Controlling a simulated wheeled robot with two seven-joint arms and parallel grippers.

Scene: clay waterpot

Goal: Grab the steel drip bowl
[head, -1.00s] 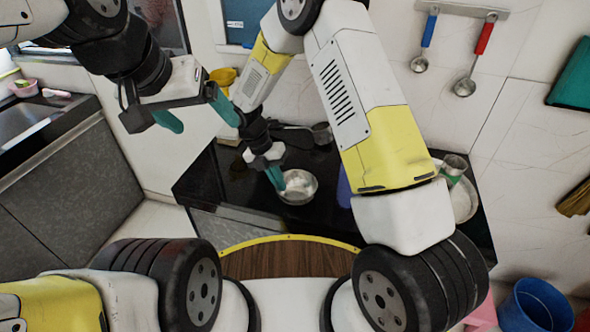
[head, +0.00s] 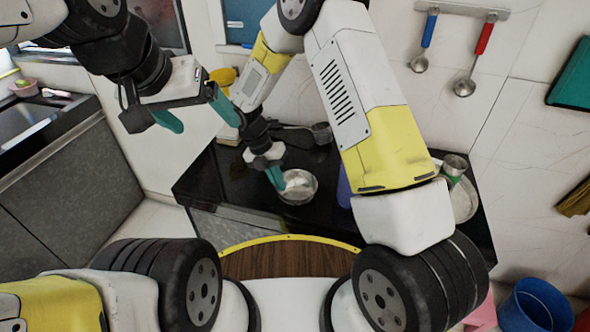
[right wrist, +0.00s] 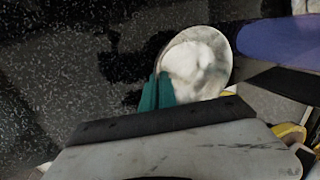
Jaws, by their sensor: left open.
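The steel drip bowl (head: 309,188) sits on the black counter in the head view. It is round, shiny and open at the top. It also shows in the right wrist view (right wrist: 212,62). My right gripper (head: 277,182) is at the bowl's left rim, pointing down. In the right wrist view, its two teal fingers (right wrist: 157,92) are close together with the rim between them, shut on the bowl's edge. The fingertips are partly hidden. My left gripper (head: 200,118) is open and empty, raised at the upper left, away from the bowl.
The black counter (head: 215,172) carries a dark pan (head: 290,137) behind the bowl, a blue object (head: 344,187) to its right, and a plate with a metal cup (head: 455,165) further right. Ladles hang on the wall. A blue bucket (head: 535,308) stands at lower right.

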